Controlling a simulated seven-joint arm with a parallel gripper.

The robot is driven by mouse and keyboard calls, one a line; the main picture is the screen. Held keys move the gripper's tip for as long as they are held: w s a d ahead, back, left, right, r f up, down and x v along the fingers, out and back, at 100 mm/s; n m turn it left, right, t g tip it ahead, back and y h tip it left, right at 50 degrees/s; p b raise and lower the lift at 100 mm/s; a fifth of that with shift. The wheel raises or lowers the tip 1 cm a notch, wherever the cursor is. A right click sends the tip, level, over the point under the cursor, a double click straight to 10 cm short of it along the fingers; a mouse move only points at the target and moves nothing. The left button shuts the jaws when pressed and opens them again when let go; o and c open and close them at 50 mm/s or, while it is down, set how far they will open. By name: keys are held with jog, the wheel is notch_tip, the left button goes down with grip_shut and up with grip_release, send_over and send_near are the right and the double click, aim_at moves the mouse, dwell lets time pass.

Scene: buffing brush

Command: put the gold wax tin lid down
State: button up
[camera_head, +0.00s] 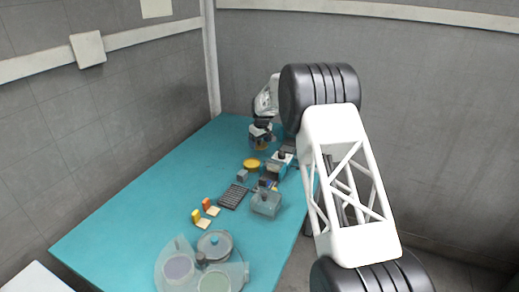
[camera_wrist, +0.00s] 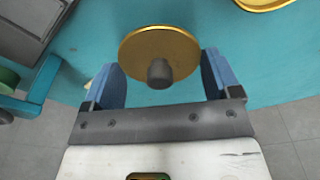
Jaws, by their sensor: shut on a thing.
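In the head view my gripper (camera_head: 261,138) is over the far end of the teal table, and the lid is small and partly hidden there. A gold round thing, likely the tin (camera_head: 251,163), lies on the table nearer the camera. Its edge also shows at the wrist view's top right (camera_wrist: 264,4).
The teal table (camera_head: 135,205) has free room on its left side. Near the tin stand a small grey-blue block (camera_head: 242,175), a dark ribbed rack (camera_head: 232,197) and a clear box (camera_head: 266,203). A grey case (camera_wrist: 28,25) is at the wrist view's top left.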

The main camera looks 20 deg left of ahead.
aim_at(260, 145)
jog(key=shift+f, duration=0.15)
jog(key=shift+f, duration=1.75)
jog(key=shift+f, duration=0.1)
jog(key=o, duration=0.7)
jog(key=shift+o, duration=0.2)
notch_tip(260, 145, up, 12)
jog(key=d, duration=0.1)
jog(key=shift+s+d, duration=0.15)
jog(key=shift+s, duration=0.2)
jog(key=shift+d, duration=0.1)
